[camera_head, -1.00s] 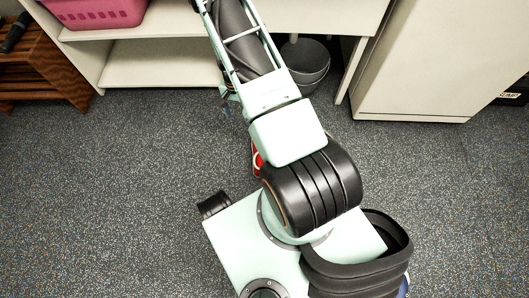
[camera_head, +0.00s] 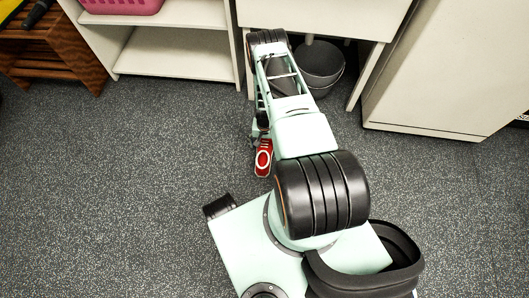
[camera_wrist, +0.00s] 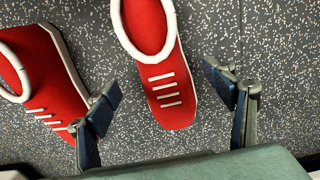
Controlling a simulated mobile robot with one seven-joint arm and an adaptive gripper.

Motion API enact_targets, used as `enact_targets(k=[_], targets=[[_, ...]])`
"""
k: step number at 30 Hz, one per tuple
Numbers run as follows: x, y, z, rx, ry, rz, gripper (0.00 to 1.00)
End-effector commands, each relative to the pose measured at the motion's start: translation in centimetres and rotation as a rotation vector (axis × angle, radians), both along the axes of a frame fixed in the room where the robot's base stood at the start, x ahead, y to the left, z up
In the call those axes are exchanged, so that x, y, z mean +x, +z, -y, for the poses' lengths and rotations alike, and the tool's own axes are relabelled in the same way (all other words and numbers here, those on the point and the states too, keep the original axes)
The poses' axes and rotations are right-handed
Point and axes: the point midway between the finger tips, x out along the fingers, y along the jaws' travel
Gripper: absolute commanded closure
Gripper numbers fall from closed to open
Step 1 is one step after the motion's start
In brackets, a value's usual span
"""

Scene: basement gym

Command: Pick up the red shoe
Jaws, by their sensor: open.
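Two red shoes with white collars and white laces lie on the floor in the wrist view. One red shoe (camera_wrist: 168,88) is upper middle, its toe pointing down the picture between my fingers. The other red shoe (camera_wrist: 48,88) is at the left, partly cut off by the edge and overlapped by my left finger. My gripper (camera_wrist: 166,92) is open and empty, its fingers spread to either side of the middle shoe's toe. In the head view one red shoe (camera_head: 263,160) shows beside my arm; the second cannot be made out there.
A grey bucket (camera_head: 320,68) stands under the white desk (camera_head: 330,16), beyond my arm. A white shelf (camera_head: 178,64) holds a pink basket (camera_head: 122,5). A wooden rack (camera_head: 62,50) is far left, a white cabinet (camera_head: 440,85) right. Speckled floor (camera_head: 110,180) at left is clear.

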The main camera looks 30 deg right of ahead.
Motion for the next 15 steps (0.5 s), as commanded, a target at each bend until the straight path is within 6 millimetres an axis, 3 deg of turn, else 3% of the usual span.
enact_targets(k=[9, 15], targets=[[0.3, -4.5, -0.1, 0.001, 0.0, -0.001, 0.24], [0.4, -5.0, -0.1, 0.0, 0.0, 0.0, 0.24]])
